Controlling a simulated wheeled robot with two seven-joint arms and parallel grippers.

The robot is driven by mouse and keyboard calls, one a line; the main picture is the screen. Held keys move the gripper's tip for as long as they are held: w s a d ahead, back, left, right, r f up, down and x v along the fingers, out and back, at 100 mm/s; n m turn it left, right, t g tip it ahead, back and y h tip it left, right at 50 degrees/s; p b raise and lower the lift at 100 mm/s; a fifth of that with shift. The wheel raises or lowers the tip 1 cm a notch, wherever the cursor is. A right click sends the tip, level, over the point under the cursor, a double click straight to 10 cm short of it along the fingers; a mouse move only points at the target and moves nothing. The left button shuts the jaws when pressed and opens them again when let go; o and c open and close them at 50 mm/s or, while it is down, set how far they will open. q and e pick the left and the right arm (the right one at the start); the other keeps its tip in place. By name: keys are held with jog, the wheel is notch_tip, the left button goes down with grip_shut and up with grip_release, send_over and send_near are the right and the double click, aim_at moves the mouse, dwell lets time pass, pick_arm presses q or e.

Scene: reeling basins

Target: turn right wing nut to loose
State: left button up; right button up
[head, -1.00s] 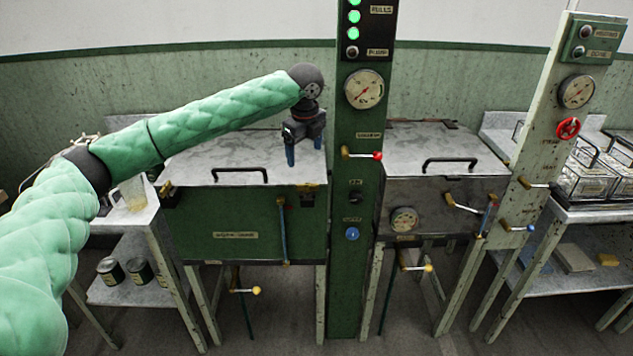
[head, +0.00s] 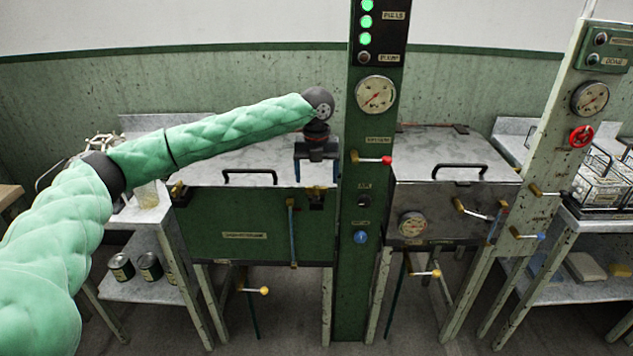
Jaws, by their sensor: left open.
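The green basin (head: 232,228) has a grey metal lid (head: 235,160) with a black handle. A brass wing nut (head: 177,189) shows at its front left corner. The right wing nut (head: 316,198) is at the front right corner, small and dark, partly hidden by my gripper. My left gripper (head: 316,184) is open, pointing down, with one blue finger on each side of the spot just above this nut. I cannot tell whether the fingers touch it. My right gripper is not in view.
A green column (head: 356,270) with a gauge, lights and a red-knobbed lever (head: 386,160) stands just right of my gripper. A second basin with a grey lid (head: 450,152) is beyond it. A shelf with dark cans (head: 121,267) stands at the left.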

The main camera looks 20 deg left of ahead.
aim_at(317, 186)
pick_arm(q)
notch_tip(317, 186, down, 2)
jog(key=shift+f, duration=0.6)
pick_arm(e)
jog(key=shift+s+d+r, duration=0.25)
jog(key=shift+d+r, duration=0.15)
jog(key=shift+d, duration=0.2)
pick_arm(q)
jog(key=shift+c, duration=1.1)
jog(key=c, duration=0.8)
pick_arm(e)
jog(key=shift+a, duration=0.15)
pick_arm(q)
jog(key=shift+p, duration=0.3)
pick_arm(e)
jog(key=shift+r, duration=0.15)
